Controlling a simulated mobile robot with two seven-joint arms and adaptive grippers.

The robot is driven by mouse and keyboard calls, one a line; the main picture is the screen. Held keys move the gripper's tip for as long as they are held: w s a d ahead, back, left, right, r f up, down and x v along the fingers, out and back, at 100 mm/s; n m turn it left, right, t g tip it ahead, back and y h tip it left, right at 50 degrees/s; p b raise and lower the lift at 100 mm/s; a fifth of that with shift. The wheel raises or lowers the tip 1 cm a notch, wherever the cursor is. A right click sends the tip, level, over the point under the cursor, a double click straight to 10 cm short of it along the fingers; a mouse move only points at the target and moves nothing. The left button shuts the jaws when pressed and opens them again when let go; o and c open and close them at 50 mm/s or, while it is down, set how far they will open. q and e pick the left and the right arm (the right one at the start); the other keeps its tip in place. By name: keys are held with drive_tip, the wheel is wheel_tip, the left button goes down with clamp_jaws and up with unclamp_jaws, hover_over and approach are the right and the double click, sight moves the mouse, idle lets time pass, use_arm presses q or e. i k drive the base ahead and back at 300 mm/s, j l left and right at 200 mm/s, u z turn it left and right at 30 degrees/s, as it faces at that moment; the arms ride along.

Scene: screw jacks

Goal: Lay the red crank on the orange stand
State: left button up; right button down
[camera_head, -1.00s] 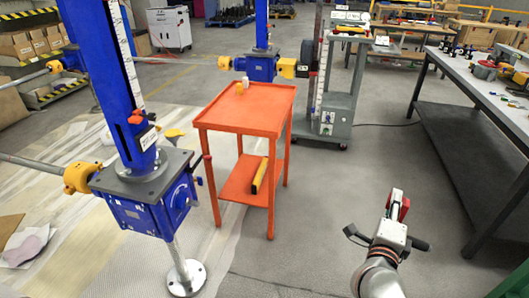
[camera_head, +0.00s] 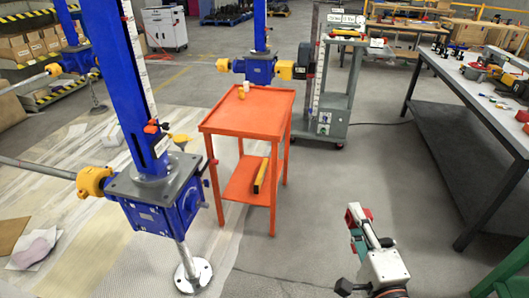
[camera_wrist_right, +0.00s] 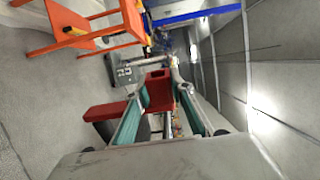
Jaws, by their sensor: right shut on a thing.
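The red crank (camera_wrist_right: 103,112) is held between the teal fingers of my right gripper (camera_wrist_right: 160,94) in the right wrist view. In the head view my right gripper (camera_head: 361,227) is at the lower right, with a bit of the red crank (camera_head: 352,215) showing at its fingers. The fingers hide part of the crank. The orange stand (camera_head: 240,129) stands left of and beyond the gripper, with a gap of floor between. Its flat top holds a small yellow thing and a white thing near the back edge. My left gripper is not in view.
A blue screw jack (camera_head: 160,205) with a yellow coupling stands left of the orange stand. A yellow bar (camera_head: 261,175) lies on the stand's lower shelf. A grey workbench (camera_head: 480,95) runs along the right. Most of the stand's top is bare.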

sight(253, 115)
drive_tip(key=i+l+z, duration=0.45)
drive_tip(key=i+z, duration=0.2)
drive_tip(key=i+l+z, duration=0.1)
drive_tip(key=i+z, duration=0.35)
drive_tip(key=i, duration=0.5)
drive_tip(key=i+l+u, duration=0.1)
drive_tip(key=i+u, duration=0.25)
drive_tip(key=i+l+u, duration=0.3)
drive_tip(key=i, duration=0.2)
drive_tip(key=i+l+u, duration=0.15)
drive_tip(key=u, duration=0.35)
drive_tip(key=i+l+u, duration=0.25)
drive_tip(key=u, duration=0.25)
drive_tip(key=i+l+u, duration=0.2)
drive_tip(key=l+u, duration=0.15)
drive_tip(key=u, duration=0.15)
drive_tip(key=i+l+u, duration=0.1)
drive_tip(key=l+u, duration=0.25)
drive_tip(key=u, duration=0.15)
drive_tip(key=l+u, duration=0.5)
drive_tip(key=i+j, duration=0.05)
drive_tip(key=j, duration=0.05)
